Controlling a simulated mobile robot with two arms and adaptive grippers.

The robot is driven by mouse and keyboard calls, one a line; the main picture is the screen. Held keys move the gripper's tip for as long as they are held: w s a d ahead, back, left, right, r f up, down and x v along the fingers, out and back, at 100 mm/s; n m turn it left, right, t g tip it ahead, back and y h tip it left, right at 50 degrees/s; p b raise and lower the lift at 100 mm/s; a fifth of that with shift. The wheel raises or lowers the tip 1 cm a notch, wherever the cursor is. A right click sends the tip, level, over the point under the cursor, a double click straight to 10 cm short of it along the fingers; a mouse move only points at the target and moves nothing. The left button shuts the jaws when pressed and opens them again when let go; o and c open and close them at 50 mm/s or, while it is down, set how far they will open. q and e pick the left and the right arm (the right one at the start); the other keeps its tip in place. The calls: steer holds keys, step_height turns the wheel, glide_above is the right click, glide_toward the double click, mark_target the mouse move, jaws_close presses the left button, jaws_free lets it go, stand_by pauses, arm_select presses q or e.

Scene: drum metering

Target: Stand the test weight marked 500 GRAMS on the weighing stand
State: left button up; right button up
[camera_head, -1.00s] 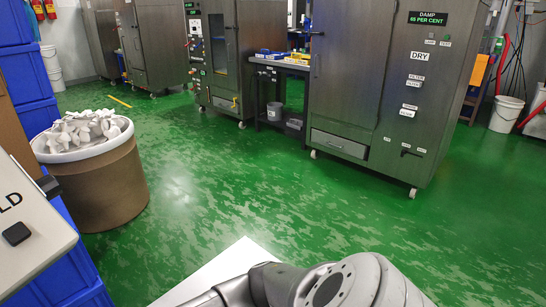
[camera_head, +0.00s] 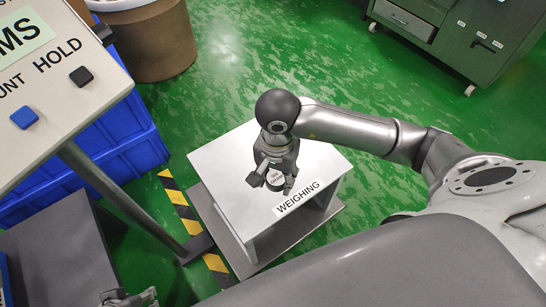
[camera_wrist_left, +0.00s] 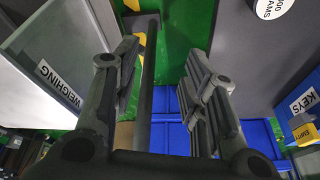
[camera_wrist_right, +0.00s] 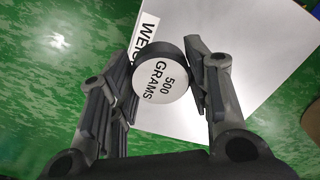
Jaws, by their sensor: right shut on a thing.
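The test weight marked 500 GRAMS (camera_wrist_right: 160,82) is a dark round disc with a white top. My right gripper (camera_wrist_right: 163,85) is shut on its sides in the right wrist view. In the head view the right gripper (camera_head: 272,183) points down over the pale top of the weighing stand (camera_head: 228,160), by its WEIGHING label (camera_head: 299,197). I cannot tell whether the weight touches the stand's top. My left gripper (camera_wrist_left: 162,85) is open and empty; its tip shows at the bottom left of the head view (camera_head: 130,298).
A sloped panel with buttons (camera_head: 55,85) stands on a post at left, beside blue crates (camera_head: 125,150). Yellow-black tape (camera_head: 180,205) borders the stand. In the left wrist view another white-topped disc ending in 00 GRAMS (camera_wrist_left: 272,8) is cut off, above a KEYS label (camera_wrist_left: 305,102).

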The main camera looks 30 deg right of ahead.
steer(key=w+d+f, duration=0.1)
steer(key=w+f, duration=0.1)
steer(key=w+d+f+b, duration=0.1)
steer(key=w+f, duration=0.1)
steer(key=w, duration=0.1)
steer(key=w+d+f+b, duration=0.1)
steer(key=w+d+f, duration=0.1)
steer(key=w, duration=0.1)
steer(key=shift+w+d+f, duration=0.2)
steer(key=shift+w+f, duration=0.3)
steer(key=shift+f, duration=0.1)
steer(key=shift+w+d+f, duration=0.2)
steer(key=shift+w+f, duration=0.3)
steer(key=shift+f, duration=0.05)
steer(key=shift+w+d+f+b, duration=0.15)
steer(key=shift+w+f+b, duration=0.1)
steer(key=shift+b, duration=0.1)
step_height(320, 180, down, 3)
steer(key=shift+b, duration=0.45)
arm_select(q)
steer(key=w+d+r+t+h, duration=0.1)
steer(key=w+d+t, duration=0.2)
steer(key=w, duration=0.6)
steer(key=shift+w+r+t, duration=0.2)
steer(key=shift+t, duration=0.8)
arm_select(e)
steer(key=shift+f, duration=0.15)
arm_select(q)
steer(key=shift+w, duration=0.1)
